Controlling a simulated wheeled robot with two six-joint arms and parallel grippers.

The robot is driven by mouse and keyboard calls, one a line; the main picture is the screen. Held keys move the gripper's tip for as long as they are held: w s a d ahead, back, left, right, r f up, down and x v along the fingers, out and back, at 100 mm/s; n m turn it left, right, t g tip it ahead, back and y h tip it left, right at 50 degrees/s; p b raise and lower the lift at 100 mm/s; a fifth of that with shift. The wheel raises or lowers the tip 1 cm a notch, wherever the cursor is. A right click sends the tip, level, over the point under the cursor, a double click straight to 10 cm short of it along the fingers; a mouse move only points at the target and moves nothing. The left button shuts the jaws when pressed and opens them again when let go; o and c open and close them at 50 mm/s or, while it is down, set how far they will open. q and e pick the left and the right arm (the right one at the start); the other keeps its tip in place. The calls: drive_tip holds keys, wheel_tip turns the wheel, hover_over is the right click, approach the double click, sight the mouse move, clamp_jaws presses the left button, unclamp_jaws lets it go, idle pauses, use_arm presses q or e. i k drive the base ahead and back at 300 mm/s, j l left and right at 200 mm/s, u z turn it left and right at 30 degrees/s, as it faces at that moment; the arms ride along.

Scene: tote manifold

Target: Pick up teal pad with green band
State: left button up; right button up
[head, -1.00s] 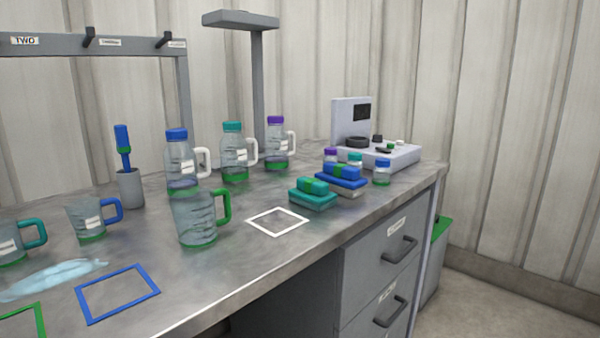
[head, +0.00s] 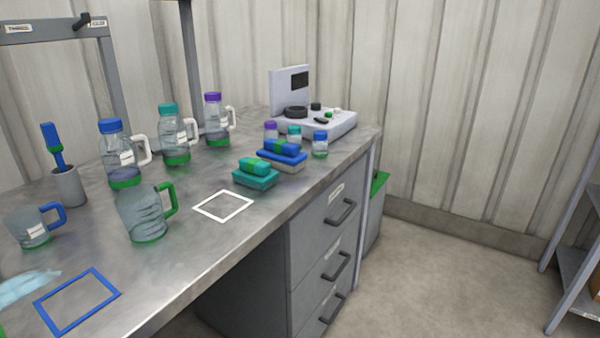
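A teal pad with a green band (head: 253,167) lies on top of a wider teal block (head: 256,181) with a pale lower layer, on the grey metal worktop. Behind it to the right, a blue pad with a green band (head: 281,147) lies on a wider blue block (head: 283,157) with a pale lower layer. The two stacks are close together; I cannot tell if they touch. Neither of my grippers is in view.
A green-handled jug (head: 143,212) and several capped bottles stand further left. Small jars and a pale device (head: 325,122) stand behind. The worktop's front edge (head: 262,224) is close, above a drawer unit (head: 322,255).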

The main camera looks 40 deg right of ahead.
sight(255, 174)
drive_tip(key=z, duration=1.3)
